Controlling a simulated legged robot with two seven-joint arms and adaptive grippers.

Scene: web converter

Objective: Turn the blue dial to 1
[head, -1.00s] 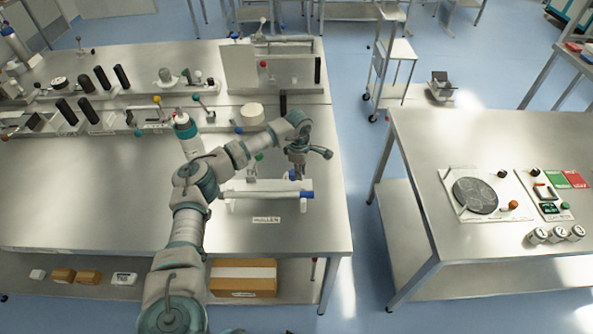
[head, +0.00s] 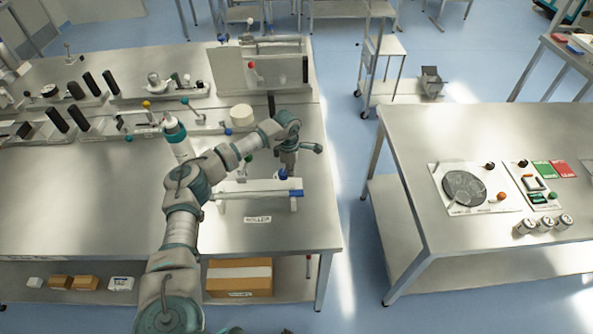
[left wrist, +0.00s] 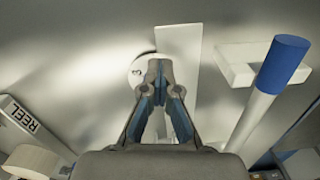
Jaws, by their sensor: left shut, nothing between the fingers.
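The blue dial (head: 283,174) shows as a small blue patch just under my left gripper (head: 287,163), behind the roller on the left bench. In the left wrist view a white disc (left wrist: 138,72) with a small dark mark lies beside the fingertips of my left gripper (left wrist: 160,66). The mark is too small to read surely. The fingers are shut and empty, and they cover the dial in this view. I cannot tell whether they touch it. My right gripper is in neither view.
The roller (head: 250,194) with its blue end stands in front of the dial, with the label ROLLER (head: 257,219) before it. A second bench (head: 400,150) is at the right, across an aisle.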

